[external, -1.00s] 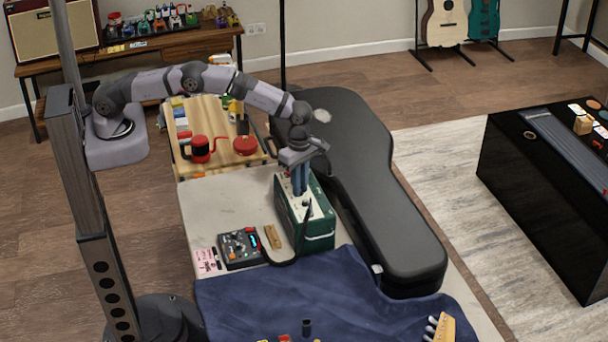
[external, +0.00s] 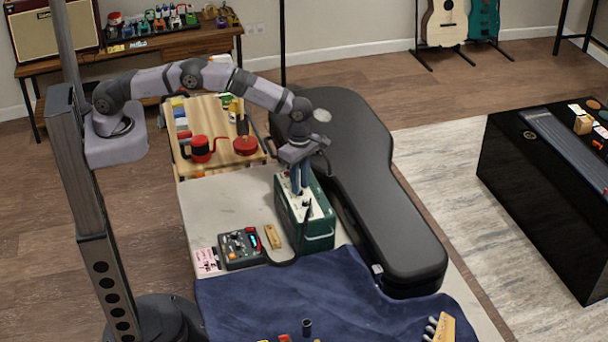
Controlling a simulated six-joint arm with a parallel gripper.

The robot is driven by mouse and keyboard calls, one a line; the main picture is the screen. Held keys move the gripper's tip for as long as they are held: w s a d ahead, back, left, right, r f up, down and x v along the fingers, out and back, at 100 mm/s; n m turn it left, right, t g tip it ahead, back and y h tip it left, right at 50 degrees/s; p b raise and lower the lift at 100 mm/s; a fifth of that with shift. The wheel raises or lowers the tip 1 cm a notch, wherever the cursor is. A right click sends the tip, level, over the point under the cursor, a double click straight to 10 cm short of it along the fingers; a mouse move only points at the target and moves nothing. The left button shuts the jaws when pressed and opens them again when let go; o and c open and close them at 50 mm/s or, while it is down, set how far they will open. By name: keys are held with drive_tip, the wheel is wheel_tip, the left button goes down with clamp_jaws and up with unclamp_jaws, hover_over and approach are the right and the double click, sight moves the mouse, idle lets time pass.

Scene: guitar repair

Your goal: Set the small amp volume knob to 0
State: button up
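The small amp (external: 319,232) is a dark green box with a pale top panel, standing on the light workbench. A dark knob shows on the panel, but I cannot tell which knob is the volume knob or where it points. My gripper (external: 300,190) points straight down with its fingertips at the panel, toward its back part. The fingers look close together. Whether they hold a knob between them is too small to tell, and the panel under them is partly hidden.
A black guitar case (external: 385,190) lies right beside the amp. A pedal (external: 240,247) with knobs and a small wooden block (external: 272,236) lie to the left. A dark cable runs in front of the amp. A blue cloth (external: 290,295) covers the bench's near part.

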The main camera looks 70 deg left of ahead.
drive_tip(key=shift+r+p, duration=1.75)
drive_tip(key=shift+r, duration=1.2)
wheel_tip(320, 180, up, 6)
drive_tip(key=p, duration=0.4)
